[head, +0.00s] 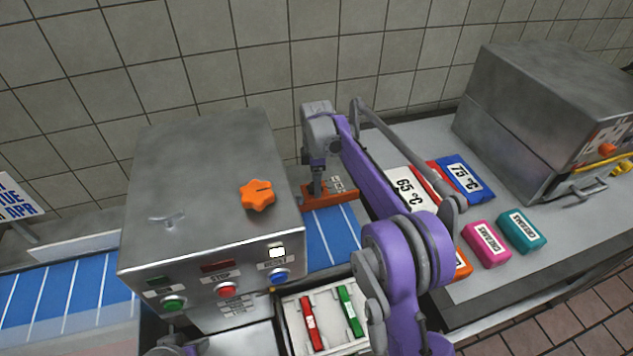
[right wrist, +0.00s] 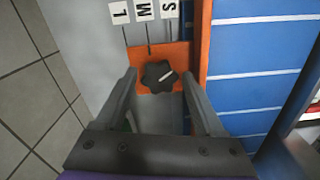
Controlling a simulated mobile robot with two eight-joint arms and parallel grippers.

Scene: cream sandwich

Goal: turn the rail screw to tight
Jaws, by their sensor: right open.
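The rail screw (right wrist: 157,76) is a black lobed knob with a white mark pointing up and right. It sits on an orange block (right wrist: 180,53) in the right wrist view. My right gripper (right wrist: 161,76) is open, with one finger on each side of the knob; I cannot tell if either touches it. In the head view, my right gripper (head: 318,182) reaches down at the orange rail (head: 345,194), behind the steel machine, and hides the knob. My left gripper is not seen; a small grey part at the bottom edge may be mine.
The steel machine (head: 200,165) with an orange dial (head: 257,194) stands close left of my right gripper. A blue belt (head: 333,237) runs beside the rail. Labels L, M and S (right wrist: 145,9) are above the block. A steel box (head: 545,105) is at the right.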

